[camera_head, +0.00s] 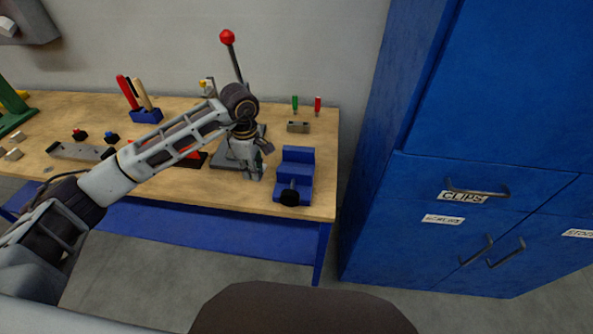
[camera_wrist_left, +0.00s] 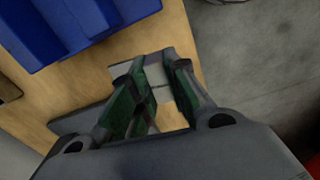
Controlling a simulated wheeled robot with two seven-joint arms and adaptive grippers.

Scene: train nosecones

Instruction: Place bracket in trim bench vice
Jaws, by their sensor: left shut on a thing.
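The blue trim bench vice (camera_head: 294,168) stands on the right end of the wooden bench, with a black knob at its front. It also shows at the upper left of the left wrist view (camera_wrist_left: 58,30). My left gripper (camera_head: 255,173) is just left of the vice, pointing down close above the bench top. In the left wrist view its fingers (camera_wrist_left: 158,82) are shut on a light grey bracket (camera_wrist_left: 155,72), apart from the vice. The bracket is partly hidden by the fingers and too small to make out in the head view. My right gripper is out of view.
A press with a red-knobbed lever (camera_head: 228,38) stands behind my left gripper. A small block (camera_head: 298,127) and green and red tools are behind the vice. A blue tool holder (camera_head: 146,116) is farther left. A blue cabinet (camera_head: 450,220) stands right of the bench (camera_head: 325,150).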

